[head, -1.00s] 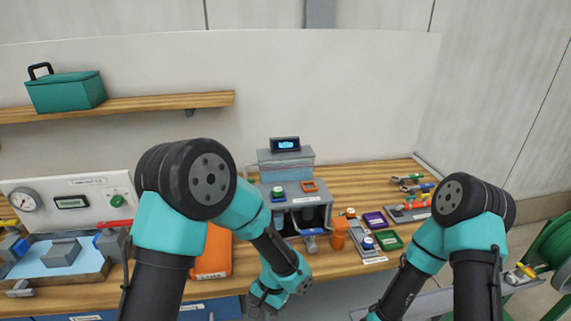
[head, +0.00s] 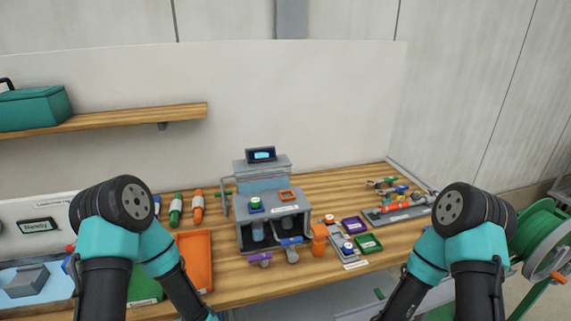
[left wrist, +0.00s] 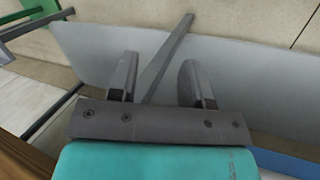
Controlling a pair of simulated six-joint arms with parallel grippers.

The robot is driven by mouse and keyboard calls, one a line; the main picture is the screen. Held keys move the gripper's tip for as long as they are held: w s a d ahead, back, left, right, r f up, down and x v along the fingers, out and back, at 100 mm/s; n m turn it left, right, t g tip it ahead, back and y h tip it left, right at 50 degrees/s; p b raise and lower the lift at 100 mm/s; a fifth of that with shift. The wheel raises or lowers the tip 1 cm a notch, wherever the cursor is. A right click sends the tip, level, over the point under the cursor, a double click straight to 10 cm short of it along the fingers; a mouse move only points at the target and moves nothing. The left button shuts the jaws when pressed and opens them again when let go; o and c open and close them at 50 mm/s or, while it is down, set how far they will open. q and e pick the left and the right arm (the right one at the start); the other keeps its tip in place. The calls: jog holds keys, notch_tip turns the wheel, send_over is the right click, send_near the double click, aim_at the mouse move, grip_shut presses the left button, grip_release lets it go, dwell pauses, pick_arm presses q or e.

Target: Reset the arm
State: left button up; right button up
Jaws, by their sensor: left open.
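My left arm comes in from the left of the head view and bends down out of the bottom edge, so its gripper is out of that view. In the left wrist view my left gripper (left wrist: 160,85) is open, its two fingers apart with nothing between them. A pale grey surface and a thin grey bar lie behind the fingers there. My right arm stands at the right of the head view, and its gripper is below the frame.
The grey skid unit (head: 272,215) with a small display stands mid-bench. An orange bin (head: 196,258) is left of it. Small trays, a purple one (head: 354,225) and a green one (head: 369,243), lie right of it. A green hose reel (head: 540,240) is at far right.

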pick_arm(q)
jog(key=a, duration=0.1)
jog(key=s+a+f+n+t, duration=0.1)
jog(key=shift+a+f, duration=0.1)
jog(key=shift+a, duration=0.3)
